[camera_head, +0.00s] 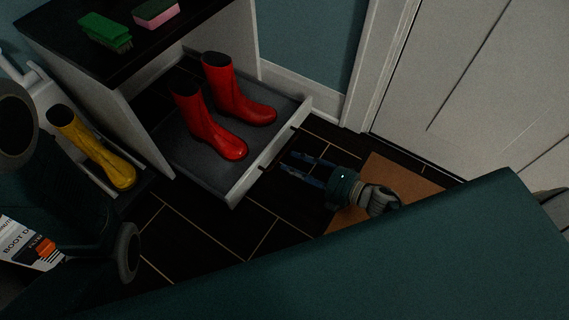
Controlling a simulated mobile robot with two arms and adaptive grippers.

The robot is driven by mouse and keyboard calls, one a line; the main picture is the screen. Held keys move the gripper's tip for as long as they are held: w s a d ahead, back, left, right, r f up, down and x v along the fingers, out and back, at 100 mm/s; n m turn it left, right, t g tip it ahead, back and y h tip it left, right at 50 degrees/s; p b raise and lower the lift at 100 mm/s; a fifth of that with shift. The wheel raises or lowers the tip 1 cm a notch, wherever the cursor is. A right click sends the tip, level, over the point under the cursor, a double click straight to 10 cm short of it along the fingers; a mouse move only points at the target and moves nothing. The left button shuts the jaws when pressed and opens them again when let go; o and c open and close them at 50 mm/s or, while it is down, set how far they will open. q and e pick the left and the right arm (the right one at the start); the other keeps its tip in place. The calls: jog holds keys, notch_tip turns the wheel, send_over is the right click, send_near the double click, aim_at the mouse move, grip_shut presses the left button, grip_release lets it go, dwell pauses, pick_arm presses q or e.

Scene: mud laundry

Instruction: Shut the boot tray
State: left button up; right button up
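The boot tray (236,194) is a grey, low-walled drawer that stands pulled out from under a white cabinet. A pair of red boots, one at the front (207,125) and one behind it (237,92), stands upright in it. My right gripper (287,162) is low over the floor, just outside the tray's front panel (268,158). Its two fingers are apart, point at the panel, and hold nothing. A small gap seems to lie between fingertips and panel, though contact is hard to judge. My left arm shows at the left edge; its gripper is not in view.
A green brush (105,32) and a pink-and-green sponge (155,12) lie on the dark cabinet top. A yellow boot (92,150) is at the left. A brown mat (405,172) lies on the dark tiles before a white door (480,80).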

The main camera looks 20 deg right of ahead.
aim_at(279, 159)
jog(key=shift+b+x, duration=0.65)
jog(key=shift+x, duration=1.35)
grip_shut()
